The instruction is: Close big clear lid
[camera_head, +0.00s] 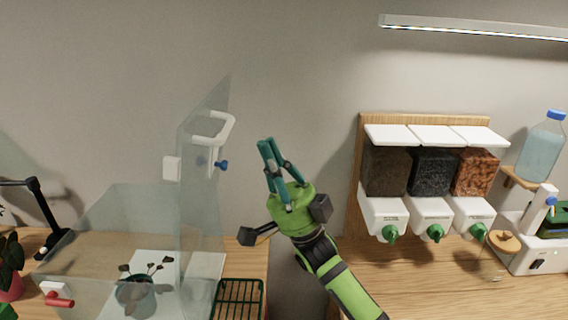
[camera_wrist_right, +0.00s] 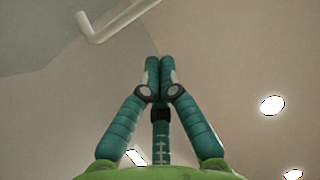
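The big clear lid (camera_head: 196,205) stands raised, nearly upright, on the clear box (camera_head: 110,215) at the left. Its white handle (camera_head: 222,128) is near the lid's top and also shows at the top left of the right wrist view (camera_wrist_right: 118,20). A small blue knob (camera_head: 221,165) sits below the handle. My right gripper (camera_head: 266,143) is in the air to the right of the handle, apart from it. Its teal fingers point up and are together, with nothing between them; the wrist view shows the tips meeting (camera_wrist_right: 159,62). My left gripper is out of view.
A potted plant (camera_head: 137,293) is inside the clear box. A red latch (camera_head: 60,301) is at its front left. A green wire rack (camera_head: 240,298) lies right of it. Several-part dispensers (camera_head: 410,215) and a water bottle (camera_head: 541,150) stand at the right.

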